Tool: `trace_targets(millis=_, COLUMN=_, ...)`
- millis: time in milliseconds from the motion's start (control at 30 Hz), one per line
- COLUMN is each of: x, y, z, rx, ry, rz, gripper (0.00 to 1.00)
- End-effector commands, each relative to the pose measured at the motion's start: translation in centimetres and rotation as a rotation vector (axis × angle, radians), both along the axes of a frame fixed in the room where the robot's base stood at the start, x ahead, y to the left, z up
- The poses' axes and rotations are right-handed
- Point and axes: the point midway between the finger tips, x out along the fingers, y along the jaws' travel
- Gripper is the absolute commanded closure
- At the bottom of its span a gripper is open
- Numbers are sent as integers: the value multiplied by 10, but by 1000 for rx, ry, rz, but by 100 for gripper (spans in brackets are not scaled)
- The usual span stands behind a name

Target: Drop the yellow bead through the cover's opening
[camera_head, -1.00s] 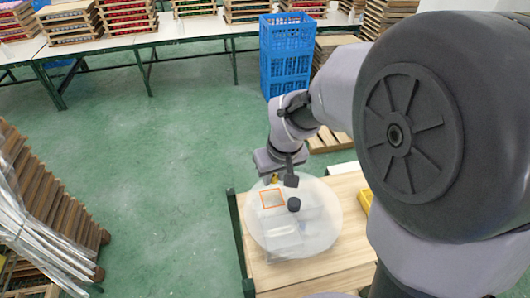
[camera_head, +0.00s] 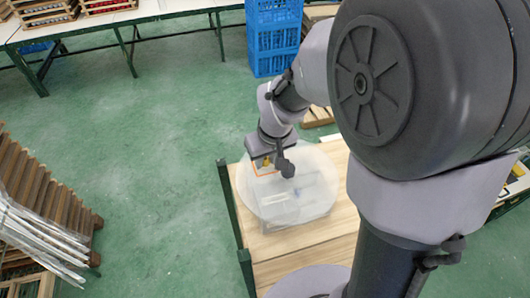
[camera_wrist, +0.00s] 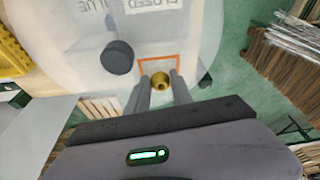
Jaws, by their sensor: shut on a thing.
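The cover (camera_head: 315,205) is a round, translucent disc over the wooden table, with a dark knob that also shows in the wrist view (camera_wrist: 116,57). The opening (camera_wrist: 158,61) is outlined by an orange square near the cover's edge. My gripper (camera_wrist: 160,80) is shut on the yellow bead (camera_wrist: 161,85), which sits between the fingertips. In the wrist view the bead overlaps the near side of the orange square. In the head view my gripper (camera_head: 266,161) hides part of the outline. The bead's height above the cover cannot be told.
Printed labels (camera_wrist: 100,5) show faintly through the cover. A yellow container (camera_wrist: 12,55) is at the left in the wrist view. The wooden table (camera_head: 335,240) has bare room at its front. Stacked wooden frames (camera_head: 40,195) stand on the floor to the left.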

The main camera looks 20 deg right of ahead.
Motion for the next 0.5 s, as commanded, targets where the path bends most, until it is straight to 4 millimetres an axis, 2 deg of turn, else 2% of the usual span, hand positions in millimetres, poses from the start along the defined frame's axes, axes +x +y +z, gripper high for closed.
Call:
trace_targets(millis=167, x=0, y=0, z=1, rx=0, ry=0, rz=0, gripper=100)
trace_targets(millis=200, x=0, y=0, z=1, rx=0, ry=0, rz=0, gripper=65)
trace_targets(millis=300, x=0, y=0, z=1, rx=0, ry=0, rz=0, gripper=47)
trace_targets(millis=500, x=0, y=0, z=1, rx=0, ry=0, rz=0, gripper=47)
